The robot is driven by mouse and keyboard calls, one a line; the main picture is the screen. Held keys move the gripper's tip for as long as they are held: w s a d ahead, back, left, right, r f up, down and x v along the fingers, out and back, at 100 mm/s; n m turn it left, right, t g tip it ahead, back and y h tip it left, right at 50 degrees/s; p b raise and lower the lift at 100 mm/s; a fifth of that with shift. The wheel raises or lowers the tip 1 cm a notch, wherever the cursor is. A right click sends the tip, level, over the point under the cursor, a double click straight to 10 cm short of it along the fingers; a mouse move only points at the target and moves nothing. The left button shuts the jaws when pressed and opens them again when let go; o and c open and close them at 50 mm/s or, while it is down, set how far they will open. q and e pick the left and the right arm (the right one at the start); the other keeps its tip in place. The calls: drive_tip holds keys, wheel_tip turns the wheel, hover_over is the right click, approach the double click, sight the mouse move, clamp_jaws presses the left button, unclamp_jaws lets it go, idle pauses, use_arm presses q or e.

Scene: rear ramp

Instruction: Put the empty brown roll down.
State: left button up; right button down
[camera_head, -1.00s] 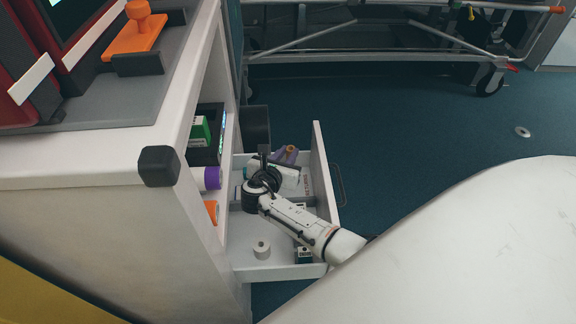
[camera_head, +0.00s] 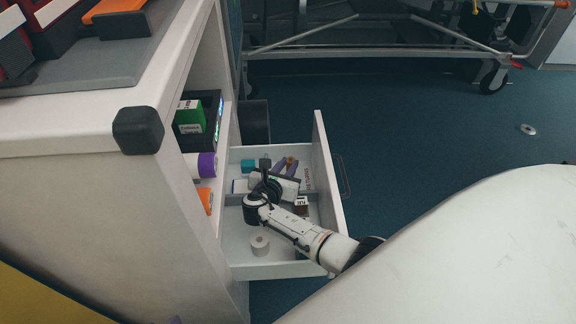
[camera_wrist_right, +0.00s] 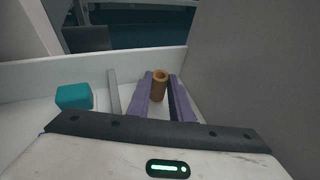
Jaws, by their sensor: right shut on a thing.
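The brown roll (camera_wrist_right: 160,86) is a small hollow tube, upright in the right wrist view between the purple fingers of my right gripper (camera_wrist_right: 159,93). The gripper is shut on it. In the head view my right gripper (camera_head: 285,166) is inside the open white drawer (camera_head: 328,215), at its far part, and a little of the brown roll (camera_head: 291,161) shows between the fingers. I cannot tell whether the roll's lower end touches the drawer floor. My left gripper is not in view.
A teal box (camera_wrist_right: 74,96) lies left of the roll, near the drawer wall. A white roll (camera_head: 259,245) stands in the drawer's near part, and a small brown-and-white box (camera_head: 301,206) is beside my arm. Shelves with a green box (camera_head: 189,117) adjoin the drawer's left.

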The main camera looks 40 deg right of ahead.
drive_tip(key=c, duration=1.6)
unclamp_jaws()
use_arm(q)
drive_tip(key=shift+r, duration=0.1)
